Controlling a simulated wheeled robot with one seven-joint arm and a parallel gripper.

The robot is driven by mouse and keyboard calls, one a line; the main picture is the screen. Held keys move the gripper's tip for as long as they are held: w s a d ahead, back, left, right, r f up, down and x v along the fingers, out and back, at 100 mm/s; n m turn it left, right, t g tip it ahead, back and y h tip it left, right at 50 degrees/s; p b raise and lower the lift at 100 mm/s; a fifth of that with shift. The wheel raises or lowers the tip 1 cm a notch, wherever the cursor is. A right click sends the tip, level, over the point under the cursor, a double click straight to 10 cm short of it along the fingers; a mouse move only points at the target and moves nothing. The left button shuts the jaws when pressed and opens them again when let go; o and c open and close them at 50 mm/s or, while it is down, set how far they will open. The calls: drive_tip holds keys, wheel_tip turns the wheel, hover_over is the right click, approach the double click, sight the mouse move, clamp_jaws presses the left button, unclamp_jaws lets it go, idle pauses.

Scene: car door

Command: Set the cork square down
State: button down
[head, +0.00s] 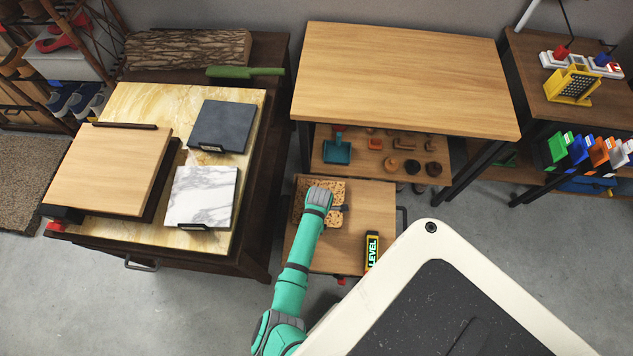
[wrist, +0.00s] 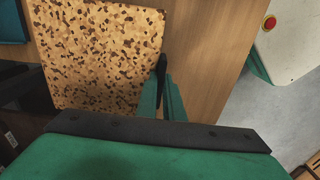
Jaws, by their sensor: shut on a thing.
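The cork square (head: 336,187), a speckled brown board, is over the left back part of the small low wooden table (head: 366,211) in the head view. My gripper (head: 338,208) is shut on it and covers part of it. In the wrist view the cork square (wrist: 98,52) fills the upper left, and a dark fingertip (wrist: 162,72) meets its right edge. The board looks roughly level with the wooden top. I cannot tell whether it touches the wood or hangs slightly above it.
A taller wooden table (head: 400,75) rises behind, with a shelf (head: 345,165) of small items below. Left, a bench (head: 253,110) carries several boards.

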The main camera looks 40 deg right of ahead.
drive_tip(key=shift+w+f, duration=0.1)
drive_tip(key=shift+f, duration=0.55)
drive_tip(key=shift+f, duration=0.1)
drive_tip(key=c, duration=1.9)
unclamp_jaws()
wheel_tip(320, 180, up, 12)
